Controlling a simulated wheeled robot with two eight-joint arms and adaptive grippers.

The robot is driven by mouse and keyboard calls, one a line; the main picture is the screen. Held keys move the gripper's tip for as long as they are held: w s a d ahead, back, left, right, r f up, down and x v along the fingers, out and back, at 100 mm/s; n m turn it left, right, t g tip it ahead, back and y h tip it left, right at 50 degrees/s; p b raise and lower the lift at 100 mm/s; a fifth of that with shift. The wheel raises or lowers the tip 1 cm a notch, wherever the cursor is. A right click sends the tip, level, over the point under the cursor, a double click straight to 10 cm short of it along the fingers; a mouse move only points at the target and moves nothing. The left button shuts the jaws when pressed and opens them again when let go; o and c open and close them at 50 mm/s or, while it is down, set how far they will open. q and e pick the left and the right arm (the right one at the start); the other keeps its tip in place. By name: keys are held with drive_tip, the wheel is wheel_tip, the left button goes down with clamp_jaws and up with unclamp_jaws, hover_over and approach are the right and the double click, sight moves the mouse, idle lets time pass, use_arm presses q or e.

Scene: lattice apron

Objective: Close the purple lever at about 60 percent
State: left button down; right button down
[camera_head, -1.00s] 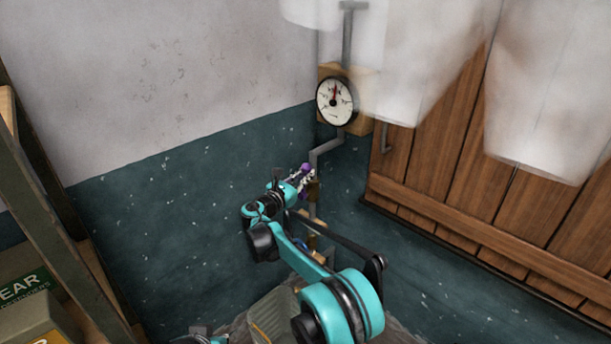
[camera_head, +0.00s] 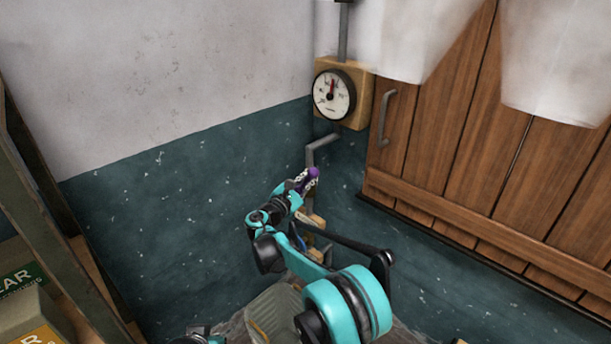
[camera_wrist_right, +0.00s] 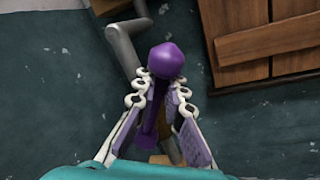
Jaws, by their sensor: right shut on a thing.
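The purple lever (camera_wrist_right: 164,62) shows in the right wrist view, its round knob between and just beyond my right fingertips. Its shaft runs down between the fingers towards the pipe. In the head view the lever (camera_head: 313,173) is a small purple patch at the tip of my right gripper (camera_head: 303,182), in front of the pipe. In the wrist view my right gripper (camera_wrist_right: 160,92) is shut on the lever, with white looped fingers on both sides. The valve body under the lever is mostly hidden. A small teal and black part of mine shows at the bottom left of the head view; my left gripper's fingers do not show.
A round gauge (camera_head: 333,95) with a red needle sits on a wooden block above the lever. A bent grey pipe (camera_head: 322,146) runs below it. A wooden door (camera_head: 440,150) stands at the right. A shelf frame (camera_head: 50,190) and boxes are at the left. White sheets hang top right.

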drive_tip(key=s+d+f+m+g+h+b, duration=0.1)
drive_tip(key=s+d+f+m+h+b, duration=0.2)
drive_tip(key=m, duration=1)
drive_tip(key=shift+f+b, duration=0.95)
drive_tip(key=shift+f, duration=1.5)
drive_tip(key=c, duration=1.6)
unclamp_jaws()
drive_tip(key=shift+o, duration=0.2)
drive_tip(key=v, duration=1.2)
drive_tip(key=shift+f, duration=0.1)
